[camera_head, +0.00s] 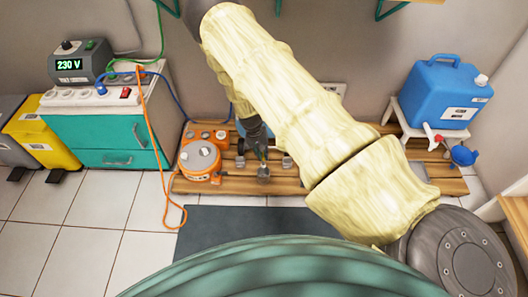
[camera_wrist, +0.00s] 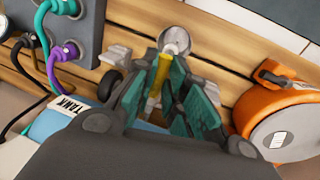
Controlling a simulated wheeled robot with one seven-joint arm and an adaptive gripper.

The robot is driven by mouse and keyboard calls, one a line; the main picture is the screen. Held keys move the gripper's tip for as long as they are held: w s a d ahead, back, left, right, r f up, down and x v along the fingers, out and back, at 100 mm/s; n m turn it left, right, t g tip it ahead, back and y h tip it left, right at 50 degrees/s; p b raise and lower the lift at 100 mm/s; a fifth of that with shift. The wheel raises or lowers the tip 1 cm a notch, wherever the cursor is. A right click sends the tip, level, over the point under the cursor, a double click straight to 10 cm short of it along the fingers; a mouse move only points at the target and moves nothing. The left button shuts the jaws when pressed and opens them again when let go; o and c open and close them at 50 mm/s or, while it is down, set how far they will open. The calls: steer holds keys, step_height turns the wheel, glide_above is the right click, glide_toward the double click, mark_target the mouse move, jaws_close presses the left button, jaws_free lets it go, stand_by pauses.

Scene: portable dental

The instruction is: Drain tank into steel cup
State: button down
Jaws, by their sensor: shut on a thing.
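The blue tank (camera_wrist: 60,120), labelled TANK, shows at the lower left of the wrist view, largely covered by my gripper (camera_wrist: 165,82). In the head view a sliver of blue (camera_head: 240,127) shows behind my arm. My gripper's teal fingers are closed around a slim yellow piece (camera_wrist: 158,80), which looks like a handle. A round grey metal part (camera_wrist: 175,40) sits just beyond the fingertips; I cannot tell what it is. In the head view my gripper (camera_head: 262,158) points down over the wooden pallet (camera_head: 300,186). I cannot identify the steel cup in either view.
An orange machine (camera_head: 200,160) stands left of my gripper, also in the wrist view (camera_wrist: 285,120). A grey box with coloured cables (camera_wrist: 75,30) is at upper left there. A blue jerrycan (camera_head: 440,92) stands right. An orange cable (camera_head: 164,190) trails onto the floor.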

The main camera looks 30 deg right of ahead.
steer(key=shift+w+a, duration=0.1)
stand_by(0.5)
steer(key=c, duration=1.5)
jaws_free()
steer(key=shift+o, duration=0.2)
step_height(320, 180, up, 12)
steer(key=w+a, duration=0.1)
steer(key=a, duration=0.1)
steer(key=shift+w, duration=0.15)
steer(key=shift+f, duration=0.15)
